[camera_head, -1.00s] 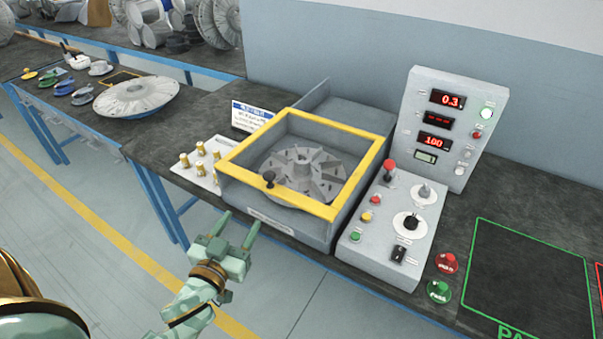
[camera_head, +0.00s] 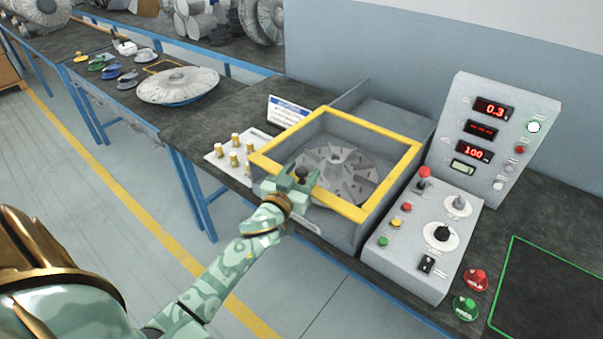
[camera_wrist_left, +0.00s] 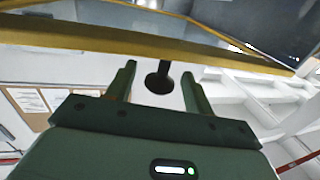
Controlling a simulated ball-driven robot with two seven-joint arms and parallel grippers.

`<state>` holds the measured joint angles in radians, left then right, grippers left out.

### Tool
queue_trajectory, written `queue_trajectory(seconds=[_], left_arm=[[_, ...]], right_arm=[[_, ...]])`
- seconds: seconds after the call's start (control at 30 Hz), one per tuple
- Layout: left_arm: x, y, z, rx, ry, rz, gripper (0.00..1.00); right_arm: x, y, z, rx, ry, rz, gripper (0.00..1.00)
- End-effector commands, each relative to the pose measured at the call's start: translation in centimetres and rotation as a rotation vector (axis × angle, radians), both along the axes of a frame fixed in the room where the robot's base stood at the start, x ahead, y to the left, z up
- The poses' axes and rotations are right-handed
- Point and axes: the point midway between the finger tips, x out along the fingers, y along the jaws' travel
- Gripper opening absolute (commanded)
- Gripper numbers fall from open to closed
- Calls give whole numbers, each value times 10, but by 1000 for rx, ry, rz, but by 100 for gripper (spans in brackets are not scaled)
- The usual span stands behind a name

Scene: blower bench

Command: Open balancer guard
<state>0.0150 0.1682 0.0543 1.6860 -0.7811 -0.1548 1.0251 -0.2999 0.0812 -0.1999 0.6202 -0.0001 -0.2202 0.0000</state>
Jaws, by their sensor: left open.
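The balancer guard (camera_head: 388,137) is a yellow-framed cover on a grey box, with a finned grey rotor (camera_head: 345,172) visible under it. Its black knob handle (camera_head: 301,173) sits on the front yellow bar. My left gripper (camera_head: 291,178) is at the knob, with its fingers open on either side. In the left wrist view, the knob (camera_wrist_left: 158,82) lies between the two open fingertips (camera_wrist_left: 158,78), with gaps on both sides. The yellow bar (camera_wrist_left: 100,38) crosses just beyond. My right gripper is not in view.
A grey control box (camera_head: 410,245) with buttons and a red-topped lever stands right of the guard, before a display panel (camera_head: 490,135). A plate with brass pegs (camera_head: 233,153) is on the left. A wheel (camera_head: 178,86) lies farther left.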

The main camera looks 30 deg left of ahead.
Motion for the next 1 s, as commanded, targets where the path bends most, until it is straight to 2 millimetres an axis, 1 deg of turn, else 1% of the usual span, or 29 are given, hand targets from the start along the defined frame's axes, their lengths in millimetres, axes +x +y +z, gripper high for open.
queue_trajectory(seconds=[0.27,0.3,0.37,0.4,0.47,0.5,0.57,0.63,0.83,0.9,1.0], left_arm=[[3,0,0,0,1,0,52],[3,0,0,0,1,0,49],[2,0,0,0,1,0,33],[2,0,0,0,1,0,22],[2,0,0,0,1,0,5],[2,0,0,0,1,0,0],[3,0,0,0,1,0,0],[8,0,-1,-2,0,0,0],[41,-2,-1,-3,-2,0,0],[48,-3,-1,-2,-1,0,0],[51,-4,0,-3,0,-1,0]], right_arm=[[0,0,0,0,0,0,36],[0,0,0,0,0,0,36],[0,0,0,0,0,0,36],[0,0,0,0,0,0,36],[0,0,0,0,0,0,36],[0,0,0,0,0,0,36],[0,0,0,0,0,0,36],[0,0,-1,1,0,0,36],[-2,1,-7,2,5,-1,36],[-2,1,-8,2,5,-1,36],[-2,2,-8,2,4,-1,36]])
